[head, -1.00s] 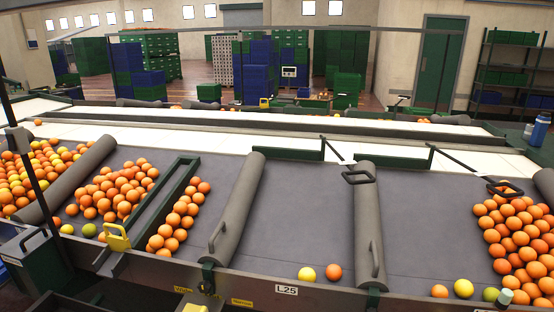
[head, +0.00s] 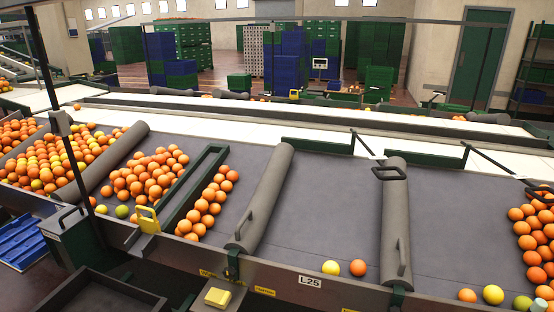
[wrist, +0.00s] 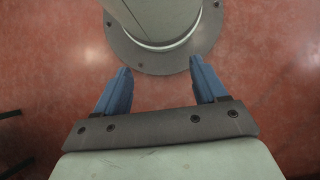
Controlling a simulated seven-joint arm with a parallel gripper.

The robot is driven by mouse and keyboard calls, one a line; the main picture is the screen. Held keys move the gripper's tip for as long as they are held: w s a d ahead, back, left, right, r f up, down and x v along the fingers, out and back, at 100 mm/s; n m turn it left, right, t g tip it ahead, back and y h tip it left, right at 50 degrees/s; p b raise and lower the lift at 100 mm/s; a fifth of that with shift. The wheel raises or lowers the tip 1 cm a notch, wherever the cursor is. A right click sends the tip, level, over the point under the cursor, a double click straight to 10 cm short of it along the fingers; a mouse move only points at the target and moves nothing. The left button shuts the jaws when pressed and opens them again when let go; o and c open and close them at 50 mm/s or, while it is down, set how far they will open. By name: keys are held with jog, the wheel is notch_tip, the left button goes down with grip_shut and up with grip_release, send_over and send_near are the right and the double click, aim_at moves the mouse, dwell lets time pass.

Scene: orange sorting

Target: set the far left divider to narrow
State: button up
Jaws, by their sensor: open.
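Several grey padded roller-like dividers cross the dark sorting table in the head view. One divider (head: 104,160) lies between two heaps of oranges at left; its near end is partly behind a dark post. Part of another (head: 22,147) shows at the left edge. Further right are a divider with a handle (head: 262,197) and another (head: 396,225). My gripper (wrist: 160,66) shows only in the wrist view. Its two blue fingers are apart with nothing between them, above a reddish floor and near a round grey base.
A green frame (head: 212,154) with a yellow handle (head: 148,218) stands among the oranges. Yellow labels (head: 265,291), too small to read surely, are on the front rail (head: 330,292). A yellow block (head: 217,297) juts out before it. A blue crate (head: 20,243) lies low at left.

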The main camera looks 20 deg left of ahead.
jog(key=shift+c, duration=0.4)
jog(key=shift+w, duration=0.15)
jog(key=shift+c, duration=0.8)
jog(key=shift+n+t, duration=0.4)
jog(key=shift+t, duration=0.1)
jog(key=w+a+r, duration=0.1)
jog(key=w+r, duration=0.1)
jog(key=w, duration=0.1)
jog(key=w+a+r, duration=0.1)
jog(key=w+r, duration=0.1)
jog(key=w, duration=0.1)
jog(key=w+a+r, duration=0.2)
jog(key=w, duration=0.2)
jog(key=shift+w+a, duration=0.1)
jog(key=shift+c, duration=1.4)
notch_tip(320, 180, up, 58)
jog(key=t+y, duration=0.2)
jog(key=t, duration=0.4)
send_over(244, 217)
jog(key=d, duration=0.3)
jog(key=shift+m, duration=0.4)
jog(key=f, duration=0.4)
jog(key=a+f, duration=0.1)
jog(key=f, duration=0.4)
jog(key=a+f, duration=0.1)
jog(key=f, duration=0.3)
jog(key=shift+a+f, duration=0.15)
jog(key=shift+a, duration=0.1)
